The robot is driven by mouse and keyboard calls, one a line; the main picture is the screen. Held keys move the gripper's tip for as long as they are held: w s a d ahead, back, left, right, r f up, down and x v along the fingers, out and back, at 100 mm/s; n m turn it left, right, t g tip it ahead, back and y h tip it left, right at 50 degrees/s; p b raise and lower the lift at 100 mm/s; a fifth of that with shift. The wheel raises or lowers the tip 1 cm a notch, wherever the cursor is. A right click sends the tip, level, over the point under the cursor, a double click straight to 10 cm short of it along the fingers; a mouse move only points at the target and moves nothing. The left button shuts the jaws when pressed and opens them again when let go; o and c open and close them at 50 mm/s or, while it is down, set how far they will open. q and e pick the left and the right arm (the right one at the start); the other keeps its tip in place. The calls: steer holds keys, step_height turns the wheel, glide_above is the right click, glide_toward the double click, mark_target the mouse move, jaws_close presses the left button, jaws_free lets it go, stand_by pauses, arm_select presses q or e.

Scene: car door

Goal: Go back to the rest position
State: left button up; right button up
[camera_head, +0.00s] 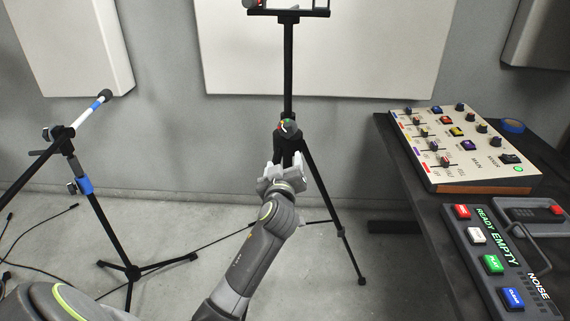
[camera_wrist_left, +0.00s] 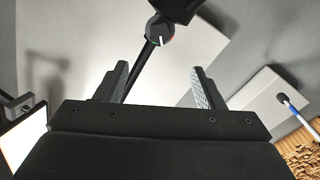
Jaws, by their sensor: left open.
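My left gripper (camera_head: 283,172) is in the middle of the head view, at the end of my left arm, which reaches up from the bottom. It appears just below a round dark knob (camera_head: 288,126) with coloured marks on a black tripod stand (camera_head: 288,70). In the left wrist view the two fingers of the left gripper (camera_wrist_left: 161,82) are apart with nothing between them. The knob (camera_wrist_left: 160,32) shows ahead of the fingers there, with clear space between. My right gripper is in neither view.
A microphone stand (camera_head: 90,205) with a blue-banded boom is at the left. A dark table (camera_head: 408,160) at the right holds a mixer (camera_head: 465,145), a button panel (camera_head: 490,262) and a blue tape roll (camera_head: 511,126). Cables lie on the floor. Pale panels (camera_head: 320,45) hang on the wall.

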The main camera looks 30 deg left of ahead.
arm_select(q)
steer(key=s+f+m+g+h+p, duration=0.2)
steer(key=f+m, duration=0.1)
steer(key=f, duration=0.8)
steer(key=s+f+m+g+h+p, duration=0.1)
steer(key=s+f+m+g, duration=0.15)
steer(key=f, duration=0.95)
steer(key=s+f+m+g+h+p, duration=0.2)
steer(key=s+f+g, duration=0.2)
steer(key=s+f, duration=0.95)
steer(key=s+d+f+g+p, duration=0.1)
steer(key=s+f, duration=0.4)
steer(key=s, duration=0.7)
steer(key=s+d+f+m+g+h+p, duration=0.1)
steer(key=s+f+g, duration=0.2)
steer(key=s, duration=0.9)
steer(key=s+d+f+m+g+h+p, duration=0.1)
steer(key=s+f+g+p, duration=0.1)
steer(key=s+f, duration=0.5)
steer(key=s, duration=0.6)
steer(key=shift+f, duration=0.4)
